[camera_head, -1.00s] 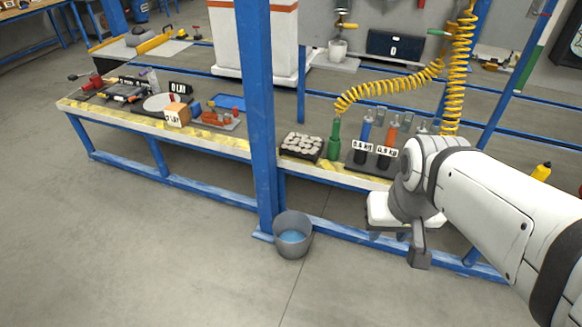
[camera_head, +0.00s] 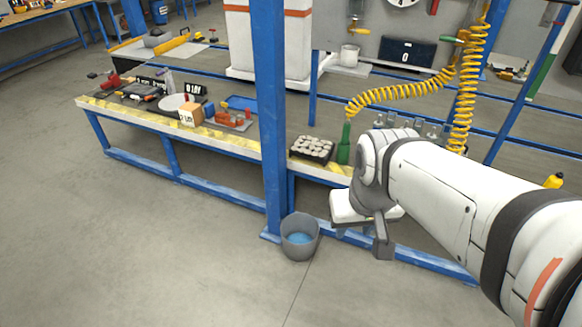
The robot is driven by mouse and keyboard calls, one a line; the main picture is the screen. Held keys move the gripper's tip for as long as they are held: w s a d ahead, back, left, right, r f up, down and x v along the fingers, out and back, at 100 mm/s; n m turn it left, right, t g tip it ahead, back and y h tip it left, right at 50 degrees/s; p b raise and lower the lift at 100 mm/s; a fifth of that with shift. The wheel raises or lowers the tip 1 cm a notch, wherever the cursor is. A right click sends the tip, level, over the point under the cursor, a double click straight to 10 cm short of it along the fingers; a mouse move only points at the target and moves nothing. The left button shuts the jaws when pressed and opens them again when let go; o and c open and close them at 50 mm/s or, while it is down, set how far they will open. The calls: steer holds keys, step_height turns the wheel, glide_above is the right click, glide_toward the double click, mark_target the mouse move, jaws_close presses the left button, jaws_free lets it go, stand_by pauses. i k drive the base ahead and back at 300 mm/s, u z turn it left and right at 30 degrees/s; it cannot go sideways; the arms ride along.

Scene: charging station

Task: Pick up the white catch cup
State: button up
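The white catch cup (camera_head: 348,55) stands upright on a small ledge at the back of the bench, below a yellow-handled tap (camera_head: 357,20). My gripper (camera_head: 382,246) is in the front right, low beside the bench front and well apart from the cup. Only a dark finger part shows clearly below its white housing, so I cannot tell whether it is open or shut. Nothing held shows in it.
A blue post (camera_head: 270,110) rises in front of the bench. A grey bucket (camera_head: 300,240) stands on the floor at its foot. A yellow coiled hose (camera_head: 462,90) hangs right of the cup.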

mark_target(349, 53)
steer(key=i, duration=0.95)
steer(key=u, duration=0.1)
steer(key=k, duration=0.6)
steer(key=z, duration=0.4)
steer(key=i, duration=1.1)
steer(key=z, duration=1.1)
steer(key=i, duration=0.35)
steer(key=z, duration=0.15)
